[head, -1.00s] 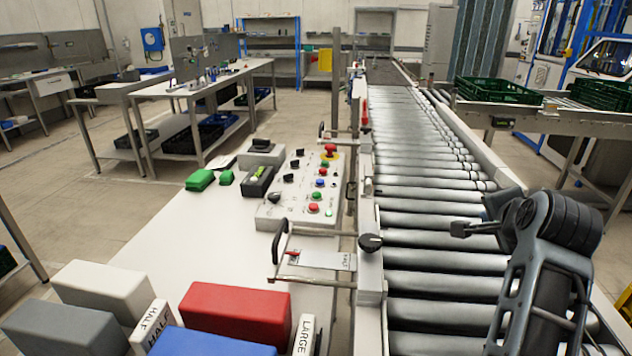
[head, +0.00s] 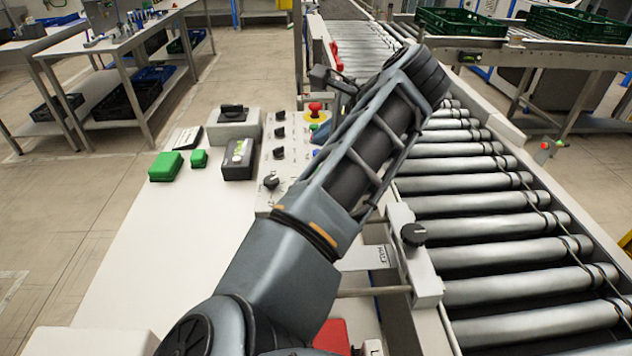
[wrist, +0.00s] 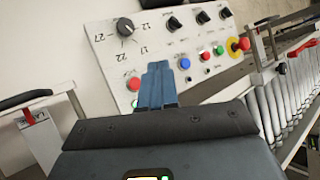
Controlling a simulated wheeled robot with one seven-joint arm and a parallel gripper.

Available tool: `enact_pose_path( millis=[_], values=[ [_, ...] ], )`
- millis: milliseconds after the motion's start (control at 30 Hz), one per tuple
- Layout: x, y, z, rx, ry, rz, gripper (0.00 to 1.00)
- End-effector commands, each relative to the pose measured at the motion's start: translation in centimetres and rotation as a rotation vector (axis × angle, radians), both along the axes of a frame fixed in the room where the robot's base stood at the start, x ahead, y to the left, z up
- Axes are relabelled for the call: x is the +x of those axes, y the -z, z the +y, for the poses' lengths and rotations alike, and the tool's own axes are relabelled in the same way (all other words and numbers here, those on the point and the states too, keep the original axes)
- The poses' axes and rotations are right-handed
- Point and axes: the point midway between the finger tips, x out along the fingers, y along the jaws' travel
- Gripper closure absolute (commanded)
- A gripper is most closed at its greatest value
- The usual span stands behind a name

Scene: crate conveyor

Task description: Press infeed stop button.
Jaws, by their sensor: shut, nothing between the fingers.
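The control panel (wrist: 150,45) carries several buttons and black knobs; its small labels are unreadable, so I cannot tell which button is infeed stop. In the wrist view, a red button (wrist: 133,84) is just left of my gripper (wrist: 158,68), and a blue button (wrist: 184,63) is just right of it. A smaller red button (wrist: 205,55) and a green button (wrist: 218,49) lie farther right. My gripper is shut and empty, its blue fingers over the panel; contact cannot be told. In the head view my arm hides part of the panel (head: 293,150).
A red mushroom button on a yellow ring (wrist: 240,46) is at the panel's far end. The roller conveyor (head: 480,190) runs along the right. A black knob (head: 413,235) stands at its edge. Green blocks (head: 166,166) and a black box (head: 238,158) lie left of the panel.

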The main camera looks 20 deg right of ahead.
Motion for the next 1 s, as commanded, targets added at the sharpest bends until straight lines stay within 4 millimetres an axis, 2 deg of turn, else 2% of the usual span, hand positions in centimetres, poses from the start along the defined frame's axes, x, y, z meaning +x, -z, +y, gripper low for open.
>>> enact_pose_path(
  millis=[367,1000],
  values=[
    [0.0,0.9,-0.1,-0.002,0.001,-0.001,1.00],
    [0.0,8.2,-0.1,-0.002,0.000,-0.002,1.00]
  ],
)
